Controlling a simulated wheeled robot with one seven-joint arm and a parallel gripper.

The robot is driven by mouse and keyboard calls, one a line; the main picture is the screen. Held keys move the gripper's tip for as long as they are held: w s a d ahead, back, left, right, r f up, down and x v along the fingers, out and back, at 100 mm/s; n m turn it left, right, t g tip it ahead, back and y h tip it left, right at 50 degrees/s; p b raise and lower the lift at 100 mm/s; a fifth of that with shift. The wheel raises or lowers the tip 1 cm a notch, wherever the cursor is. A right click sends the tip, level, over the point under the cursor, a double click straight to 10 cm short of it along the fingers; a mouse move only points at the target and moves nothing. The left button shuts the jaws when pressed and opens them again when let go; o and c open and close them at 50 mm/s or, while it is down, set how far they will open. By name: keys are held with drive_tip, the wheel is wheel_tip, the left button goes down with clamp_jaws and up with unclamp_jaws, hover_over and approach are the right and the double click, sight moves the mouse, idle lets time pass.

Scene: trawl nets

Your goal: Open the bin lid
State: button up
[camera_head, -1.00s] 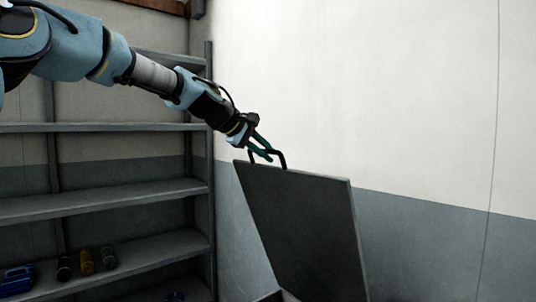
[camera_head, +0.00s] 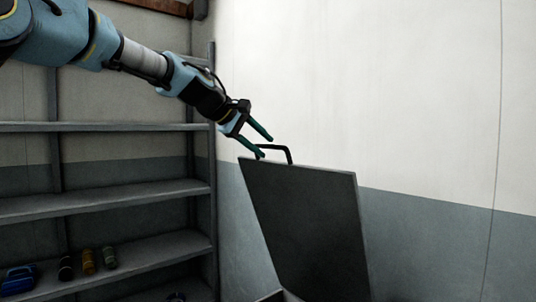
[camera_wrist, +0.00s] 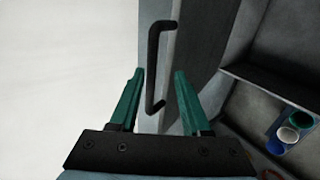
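The bin lid (camera_head: 308,225) is a dark grey panel raised steeply, nearly upright, in the head view. A black handle (camera_head: 288,153) stands on its top edge. My gripper (camera_head: 264,146) is at the handle's left end, with its two green fingers spread apart. In the wrist view the handle (camera_wrist: 155,65) runs lengthwise ahead of and between the open fingers (camera_wrist: 158,95), and nothing is clamped. The lid's edge and face (camera_wrist: 190,50) lie just beyond. Only a little of the bin's rim (camera_head: 272,296) shows at the bottom of the head view.
A grey metal shelf unit (camera_head: 110,203) stands at the left. Its lower shelf holds a blue item (camera_head: 20,279) and several small cylinders (camera_head: 88,261). The wall (camera_head: 420,100) stands behind the lid. Coloured round items (camera_wrist: 295,125) show at the right of the wrist view.

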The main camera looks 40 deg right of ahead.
drive_tip(key=b+v, duration=0.2)
drive_tip(key=v, duration=0.5)
drive_tip(key=shift+a, duration=0.25)
drive_tip(key=shift+r, duration=0.1)
drive_tip(key=d+t, duration=0.1)
drive_tip(key=d, duration=0.2)
drive_tip(key=d+f+n+t+h+b, duration=0.1)
drive_tip(key=d, duration=0.2)
drive_tip(key=d+f+n+t+h+b, duration=0.1)
drive_tip(key=d, duration=0.3)
drive_tip(key=shift+s+d+f+t, duration=0.1)
drive_tip(key=shift+f+t, duration=0.1)
drive_tip(key=shift+t, duration=0.1)
drive_tip(key=d+n+t+h+p, duration=0.1)
drive_tip(key=d+p, duration=0.4)
drive_tip(key=d, duration=1.1)
drive_tip(key=shift+d+r+n+t+h, duration=0.3)
drive_tip(key=shift+r+n+t+h, duration=0.1)
drive_tip(key=shift+t+h, duration=0.4)
clamp_jaws()
drive_tip(key=shift+f, duration=0.1)
